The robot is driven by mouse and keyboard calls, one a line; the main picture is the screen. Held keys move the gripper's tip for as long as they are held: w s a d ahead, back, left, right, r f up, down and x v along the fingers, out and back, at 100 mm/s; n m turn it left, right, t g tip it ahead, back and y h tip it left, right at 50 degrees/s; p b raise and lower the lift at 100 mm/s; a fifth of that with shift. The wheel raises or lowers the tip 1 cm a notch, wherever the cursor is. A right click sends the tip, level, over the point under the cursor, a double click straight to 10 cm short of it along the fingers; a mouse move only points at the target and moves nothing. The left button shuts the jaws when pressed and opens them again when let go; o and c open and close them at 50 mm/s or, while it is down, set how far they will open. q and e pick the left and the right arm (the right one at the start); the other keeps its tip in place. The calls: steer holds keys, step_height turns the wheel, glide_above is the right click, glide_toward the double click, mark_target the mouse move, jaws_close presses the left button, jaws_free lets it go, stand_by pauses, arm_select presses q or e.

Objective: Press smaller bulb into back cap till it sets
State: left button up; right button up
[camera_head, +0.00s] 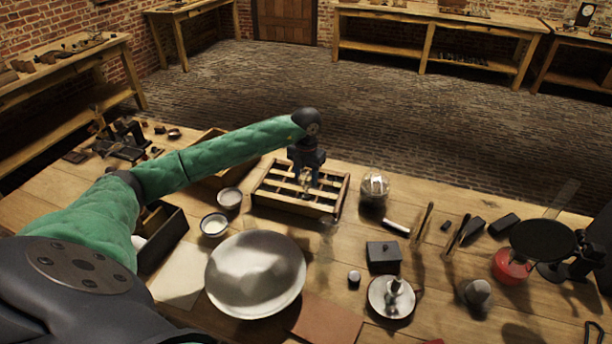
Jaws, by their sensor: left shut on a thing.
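My left gripper (306,178) points straight down over a wooden slatted rack (272,203) in the middle of the table. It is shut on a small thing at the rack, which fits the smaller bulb. The fingers and the rack's slats mostly hide that thing. The back cap cannot be made out, and I cannot tell whether the bulb touches it. My right gripper is not in view.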

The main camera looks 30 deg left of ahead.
arm_select(q)
steer(key=shift+b, duration=0.3)
stand_by(0.5)
steer(key=shift+f+b, duration=1.15)
steer(key=shift+b, duration=0.55)
stand_by(5.4)
